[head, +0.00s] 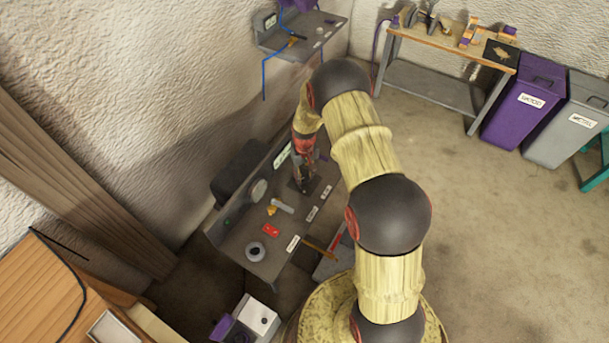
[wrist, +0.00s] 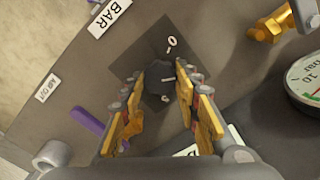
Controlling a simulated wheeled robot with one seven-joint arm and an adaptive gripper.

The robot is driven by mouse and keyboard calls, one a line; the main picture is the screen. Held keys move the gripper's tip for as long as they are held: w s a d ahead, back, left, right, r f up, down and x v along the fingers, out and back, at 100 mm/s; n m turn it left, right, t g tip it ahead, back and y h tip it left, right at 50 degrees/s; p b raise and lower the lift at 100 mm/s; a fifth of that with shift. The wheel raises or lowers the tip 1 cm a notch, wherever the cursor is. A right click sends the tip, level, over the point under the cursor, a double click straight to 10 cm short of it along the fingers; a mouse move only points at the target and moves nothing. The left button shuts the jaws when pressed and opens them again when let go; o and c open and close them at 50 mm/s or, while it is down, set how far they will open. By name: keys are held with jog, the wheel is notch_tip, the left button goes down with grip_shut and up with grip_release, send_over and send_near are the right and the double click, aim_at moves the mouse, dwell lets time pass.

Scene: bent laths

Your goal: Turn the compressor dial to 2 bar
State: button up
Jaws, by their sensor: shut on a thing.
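The compressor dial is a dark knob (wrist: 158,76) on a dark square plate (wrist: 163,45) with small white marks. One mark near the top looks like a 0; the others are too small to read surely. A short white line shows at the knob's right side. A BAR label (wrist: 110,15) lies beside the plate. My gripper (wrist: 156,78) has its two yellow fingers on either side of the knob, shut on it. In the head view my gripper (head: 304,176) points down at the grey console, and the knob is mostly hidden.
A round gauge (wrist: 311,82) is cut off at the right of the wrist view. The grey console (head: 232,238) also holds a red part (head: 270,230) and a grey ring (head: 256,251). A wall shelf (head: 325,22) is behind. Open floor (head: 470,220) lies to the right.

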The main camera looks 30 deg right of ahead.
aim_at(305, 177)
dwell(0.3)
jog(key=o, duration=1.1)
jog(key=shift+o, duration=0.3)
jog(key=shift+r, duration=0.1)
notch_tip(305, 177, up, 12)
